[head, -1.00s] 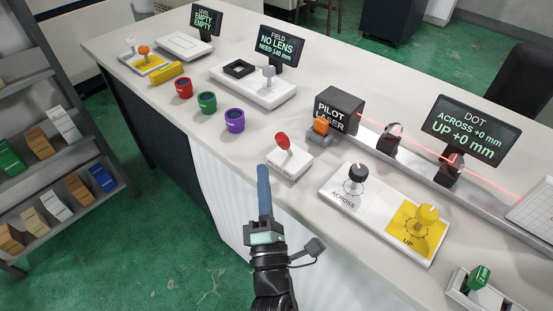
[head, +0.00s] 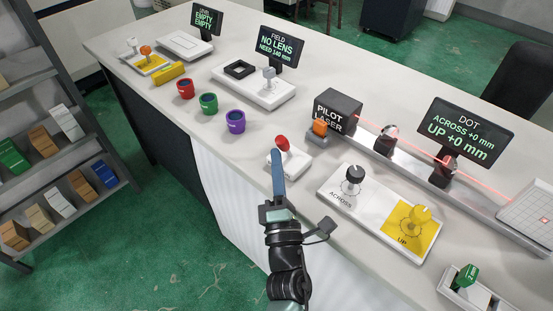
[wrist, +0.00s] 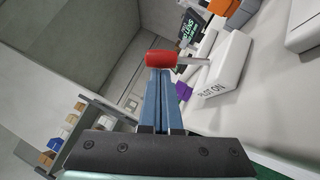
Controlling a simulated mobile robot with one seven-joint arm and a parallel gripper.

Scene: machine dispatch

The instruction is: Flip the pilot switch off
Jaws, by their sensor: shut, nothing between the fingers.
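The pilot switch is a white base (head: 284,163) with a red-capped lever (head: 282,142), near the front edge of the bench. In the wrist view the red cap (wrist: 161,59) sits on a thin metal stem, and the white base (wrist: 228,72) reads "PILOT ON". My gripper (head: 278,154) is shut and empty. Its blue fingertips (wrist: 159,76) are right at the red cap; I cannot tell whether they touch it. The pilot laser (head: 337,108) is a dark box sending a red beam to the right.
The white across-and-up knob panel (head: 341,203) lies right of the switch. An orange-topped part (head: 319,128) stands behind it. Purple (head: 235,121), green (head: 208,103) and red (head: 185,88) cups stand to the left. A dot display (head: 465,131) stands behind the rail.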

